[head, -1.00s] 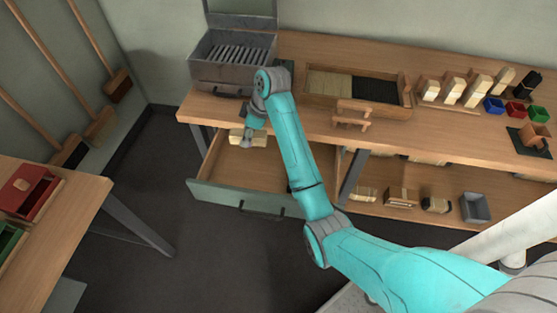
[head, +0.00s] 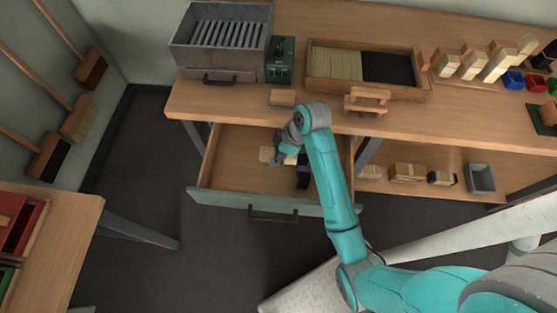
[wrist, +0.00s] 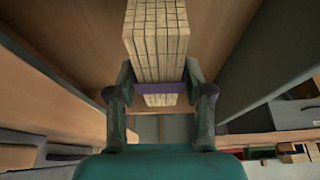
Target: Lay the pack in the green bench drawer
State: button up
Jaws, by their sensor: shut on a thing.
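The pack (wrist: 157,42) is a cream, gridded bundle with a purple band, held between the two fingers of my gripper (wrist: 160,98) in the wrist view. In the head view, the pack's cream end (head: 266,155) shows at the left of my gripper (head: 284,157). The green-fronted bench drawer (head: 225,200) is pulled open below the bench top. I cannot tell whether the pack touches the drawer floor. A dark purplish thing (head: 303,178) shows beside my arm in the drawer, partly hidden.
The bench top (head: 225,100) overhangs the back of the drawer. It carries a grey slatted box (head: 215,60), a dark green box (head: 280,62) and a wooden bristle tray (head: 425,93). A lower shelf (head: 415,208) with blocks lies right of the drawer. The drawer's left floor is clear.

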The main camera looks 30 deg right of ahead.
jog(key=shift+f, duration=3.45)
jog(key=o, duration=1.2)
jog(key=shift+f, duration=0.1)
jog(key=v, duration=1.2)
jog(key=shift+a, duration=0.1)
